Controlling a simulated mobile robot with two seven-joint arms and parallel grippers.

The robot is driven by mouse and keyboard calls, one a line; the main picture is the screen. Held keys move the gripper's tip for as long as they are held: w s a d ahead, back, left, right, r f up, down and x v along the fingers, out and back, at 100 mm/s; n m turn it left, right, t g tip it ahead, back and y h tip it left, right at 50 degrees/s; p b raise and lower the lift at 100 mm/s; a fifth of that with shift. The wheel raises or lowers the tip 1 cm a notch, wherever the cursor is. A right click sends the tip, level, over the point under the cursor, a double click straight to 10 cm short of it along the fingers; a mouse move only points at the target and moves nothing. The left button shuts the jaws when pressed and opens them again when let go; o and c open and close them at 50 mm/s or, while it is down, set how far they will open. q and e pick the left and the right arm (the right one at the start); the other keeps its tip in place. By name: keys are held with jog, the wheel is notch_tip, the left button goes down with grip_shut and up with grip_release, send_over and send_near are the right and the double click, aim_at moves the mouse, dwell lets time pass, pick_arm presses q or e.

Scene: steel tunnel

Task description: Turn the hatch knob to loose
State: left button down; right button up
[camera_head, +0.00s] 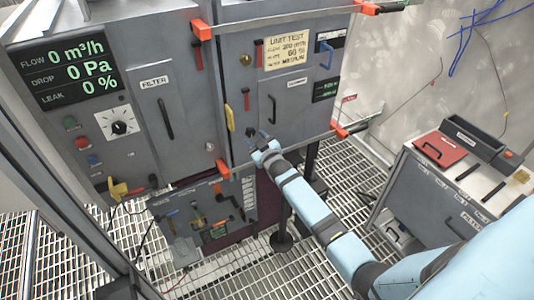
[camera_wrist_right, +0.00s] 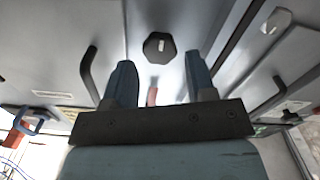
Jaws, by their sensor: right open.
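A dark, many-sided knob (camera_wrist_right: 158,47) sits on the grey cabinet face in the right wrist view, beyond the gap between my fingertips. I take it to be the hatch knob. In the head view it is small and hard to tell from the dark fingertips. My right gripper (camera_head: 260,138) is at the lower part of the hatch door (camera_head: 293,100), below its black handle (camera_head: 272,108). In the wrist view both fingers of the right gripper (camera_wrist_right: 160,75) stand apart with nothing held between them. My left gripper is not in view.
A red-ended rail (camera_head: 285,151) crosses just below my right gripper. A yellow handle (camera_head: 229,118) is to its left and a blue handle (camera_head: 325,55) to its upper right. A grey cabinet (camera_head: 440,185) with a red plate (camera_head: 440,148) stands at right. The floor is grating.

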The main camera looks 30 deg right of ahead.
jog(key=s, duration=1)
jog(key=shift+a, duration=0.3)
jog(key=shift+s, duration=0.15)
jog(key=s+a+g+y+p, duration=0.1)
jog(key=s+a, duration=0.4)
jog(key=s, duration=0.5)
jog(key=s+a+f+g+y+p, duration=0.1)
jog(key=s+a+g+p, duration=0.2)
jog(key=s, duration=0.7)
jog(key=s+a+g+y+p, duration=0.2)
jog(key=s+a+p, duration=0.3)
jog(key=s+a, duration=0.3)
jog(key=shift+s+a+f+g, duration=0.3)
jog(key=shift+s+g, duration=0.2)
jog(key=shift+s, duration=0.45)
